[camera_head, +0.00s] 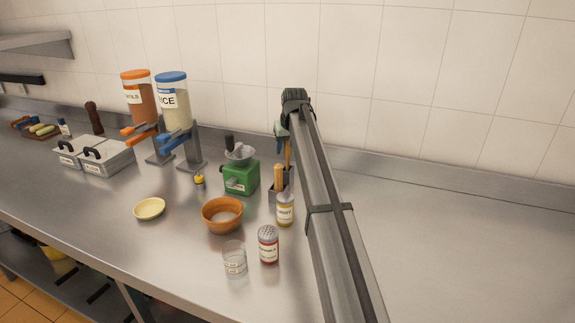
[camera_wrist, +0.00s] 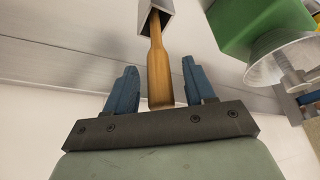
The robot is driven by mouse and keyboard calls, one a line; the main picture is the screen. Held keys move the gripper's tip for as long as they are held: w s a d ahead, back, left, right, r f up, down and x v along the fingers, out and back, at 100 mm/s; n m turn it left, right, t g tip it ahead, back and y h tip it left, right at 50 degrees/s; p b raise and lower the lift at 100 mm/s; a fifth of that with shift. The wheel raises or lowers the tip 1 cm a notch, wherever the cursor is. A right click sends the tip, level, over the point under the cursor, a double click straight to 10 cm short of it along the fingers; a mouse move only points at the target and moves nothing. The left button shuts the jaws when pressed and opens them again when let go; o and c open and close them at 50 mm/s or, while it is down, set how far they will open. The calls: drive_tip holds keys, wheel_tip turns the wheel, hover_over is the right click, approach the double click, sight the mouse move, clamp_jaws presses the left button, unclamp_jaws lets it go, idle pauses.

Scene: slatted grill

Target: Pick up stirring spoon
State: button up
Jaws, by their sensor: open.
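In the wrist view, a wooden handle (camera_wrist: 159,72), likely the stirring spoon's, sticks out of a grey metal holder (camera_wrist: 151,14). My gripper (camera_wrist: 157,70) is open, with its blue fingers on either side of the handle and a visible gap on each side. In the head view, my gripper (camera_head: 282,134) is above the holder (camera_head: 287,181) at the back of the counter, largely hidden by my arm. The spoon's lower end is hidden inside the holder.
A green grinder (camera_head: 241,178) stands close left of the holder. A yellow-labelled jar (camera_head: 285,213), red shaker (camera_head: 268,247), glass (camera_head: 235,260) and orange bowl (camera_head: 222,213) stand in front. The tiled wall (camera_head: 400,80) is behind. The counter's right side (camera_head: 470,240) is clear.

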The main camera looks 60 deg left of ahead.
drive_tip(key=shift+a+f, duration=0.2)
drive_tip(key=shift+f, duration=0.25)
drive_tip(key=shift+c, duration=0.2)
clamp_jaws()
